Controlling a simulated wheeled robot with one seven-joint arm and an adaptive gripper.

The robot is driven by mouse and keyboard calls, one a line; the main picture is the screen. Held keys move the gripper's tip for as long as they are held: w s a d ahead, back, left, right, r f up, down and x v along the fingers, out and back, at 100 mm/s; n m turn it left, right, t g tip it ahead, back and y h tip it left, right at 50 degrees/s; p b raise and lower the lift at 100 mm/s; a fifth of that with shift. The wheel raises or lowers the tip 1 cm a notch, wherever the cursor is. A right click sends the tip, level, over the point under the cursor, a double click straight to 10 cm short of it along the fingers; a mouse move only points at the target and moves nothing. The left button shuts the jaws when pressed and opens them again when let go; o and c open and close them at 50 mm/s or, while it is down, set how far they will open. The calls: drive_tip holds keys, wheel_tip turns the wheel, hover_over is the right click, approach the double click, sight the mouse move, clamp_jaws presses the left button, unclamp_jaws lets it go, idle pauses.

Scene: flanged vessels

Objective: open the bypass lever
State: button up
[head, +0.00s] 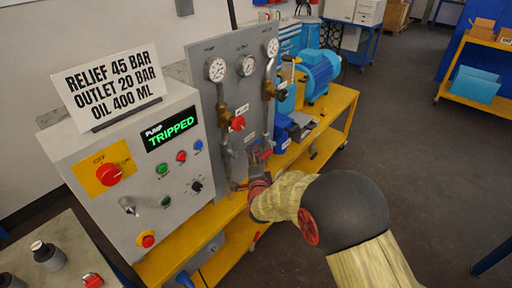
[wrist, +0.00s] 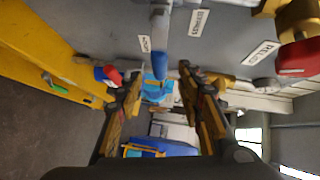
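In the wrist view a grey lever with a blue grip (wrist: 161,48) comes down from the top edge and ends just beyond my fingertips. Two small white labels flank it. The left one is too small to read clearly. My gripper (wrist: 161,73) is open, with one finger on each side of the line of the blue grip and a clear gap between them. In the head view my gripper (head: 256,160) is at the lower part of the grey gauge panel (head: 246,97). The lever is hard to make out there.
The control box (head: 132,180) at left has a green TRIPPED display (head: 170,133) and several buttons. A red-handled valve (head: 237,123) is above my gripper. A relief label (wrist: 262,52) and red knob (wrist: 298,58) are at upper right in the wrist view.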

drive_tip(key=w, duration=0.2)
drive_tip(key=w+b, duration=0.1)
drive_tip(key=w, duration=0.2)
drive_tip(key=w+a+f, duration=0.1)
drive_tip(key=w, duration=0.1)
drive_tip(key=shift+w+b, duration=0.25)
drive_tip(key=shift+b, duration=0.1)
clamp_jaws()
idle(0.6)
